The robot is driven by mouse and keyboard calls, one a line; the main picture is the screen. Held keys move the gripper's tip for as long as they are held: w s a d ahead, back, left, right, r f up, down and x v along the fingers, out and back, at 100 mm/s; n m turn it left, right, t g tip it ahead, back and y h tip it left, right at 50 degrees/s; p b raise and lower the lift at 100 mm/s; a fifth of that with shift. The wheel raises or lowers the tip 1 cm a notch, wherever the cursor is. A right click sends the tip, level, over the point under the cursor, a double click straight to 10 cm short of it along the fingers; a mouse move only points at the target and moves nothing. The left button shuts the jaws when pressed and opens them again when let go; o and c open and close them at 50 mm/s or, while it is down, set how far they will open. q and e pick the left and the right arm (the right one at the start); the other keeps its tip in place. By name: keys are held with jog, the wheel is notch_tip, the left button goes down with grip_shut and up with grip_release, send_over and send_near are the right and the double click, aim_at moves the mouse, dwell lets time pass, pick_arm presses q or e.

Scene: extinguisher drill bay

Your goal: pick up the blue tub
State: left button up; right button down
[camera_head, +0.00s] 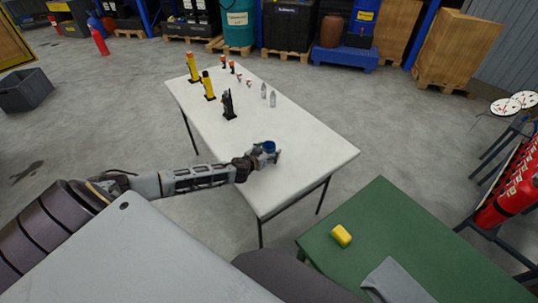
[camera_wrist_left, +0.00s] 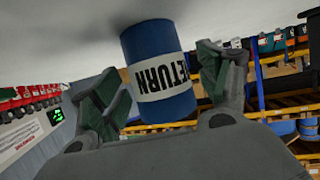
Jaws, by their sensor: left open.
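The blue tub (camera_head: 268,146) stands on the white table (camera_head: 310,150) near its front right part. My left gripper (camera_head: 266,153) reaches in from the left and is at the tub. In the left wrist view my left gripper (camera_wrist_left: 165,95) is open, with one finger on each side of the tub. A gap shows beside the left finger; I cannot tell whether the right finger touches. My right gripper is not in view.
Yellow-and-black posts (camera_head: 208,86), a dark holder (camera_head: 229,104) and small grey bottles (camera_head: 272,99) stand farther back on the white table. A green table (camera_head: 400,235) at the lower right holds a yellow sponge (camera_head: 341,236) and a grey cloth (camera_head: 396,283). Red extinguishers (camera_head: 515,190) stand at the right.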

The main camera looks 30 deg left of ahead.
pick_arm(q)
jog(key=shift+w+f, duration=0.1)
jog(key=shift+w, duration=0.4)
jog(key=shift+f, duration=0.1)
jog(key=shift+c, duration=0.2)
jog(key=c, duration=0.9)
jog(key=shift+c, duration=1.6)
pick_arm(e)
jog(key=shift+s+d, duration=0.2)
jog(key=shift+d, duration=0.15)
